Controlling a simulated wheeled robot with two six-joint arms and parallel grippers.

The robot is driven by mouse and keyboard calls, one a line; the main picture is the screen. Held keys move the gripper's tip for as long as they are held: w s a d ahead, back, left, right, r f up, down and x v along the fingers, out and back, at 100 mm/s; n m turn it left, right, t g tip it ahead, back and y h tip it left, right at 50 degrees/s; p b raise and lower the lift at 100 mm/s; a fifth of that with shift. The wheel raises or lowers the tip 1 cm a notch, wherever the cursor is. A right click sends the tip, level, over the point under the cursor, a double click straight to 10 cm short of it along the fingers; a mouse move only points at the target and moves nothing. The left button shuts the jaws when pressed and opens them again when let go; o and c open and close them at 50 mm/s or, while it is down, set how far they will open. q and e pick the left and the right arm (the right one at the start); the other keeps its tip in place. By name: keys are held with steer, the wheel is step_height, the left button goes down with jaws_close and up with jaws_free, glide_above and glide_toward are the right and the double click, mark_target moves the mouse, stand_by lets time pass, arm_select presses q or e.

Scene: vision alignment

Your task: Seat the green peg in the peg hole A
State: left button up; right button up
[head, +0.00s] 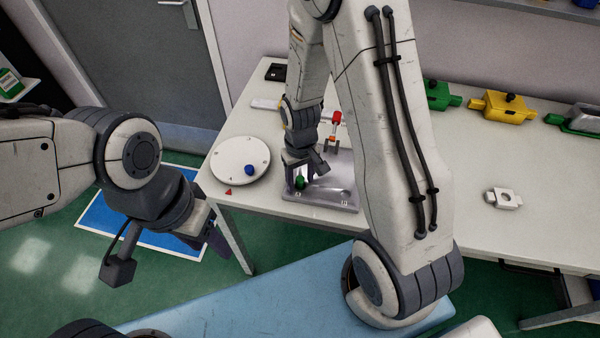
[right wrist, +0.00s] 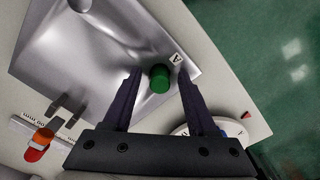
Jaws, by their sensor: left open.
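The green peg (head: 300,182) stands at the left front part of the grey metal plate (head: 335,196) on the table. In the right wrist view, the green peg (right wrist: 159,79) is beside the label A (right wrist: 177,58), at the place of hole A. The hole's rim is hidden, and I cannot tell how deep the peg sits. My right gripper (right wrist: 158,76) is open around the peg, with a gap to each finger; it also shows in the head view (head: 300,166). My left gripper (head: 205,232) is open and empty, left of the table.
A small red triangle (head: 228,191) lies near the table edge. The table's right part is mostly clear around a white block (head: 504,198).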

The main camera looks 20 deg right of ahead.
mark_target(300, 179)
step_height(300, 179, up, 12)
steer(key=s+a+r+n, duration=0.3)
steer(key=s+a, duration=0.3)
steer(key=s, duration=0.3)
steer(key=s+a+r+n+y, duration=0.1)
steer(key=s+a+r+n, duration=0.2)
steer(key=s+a, duration=0.3)
steer(key=s+b, duration=0.1)
steer(key=s, duration=0.2)
steer(key=shift+a, duration=0.3)
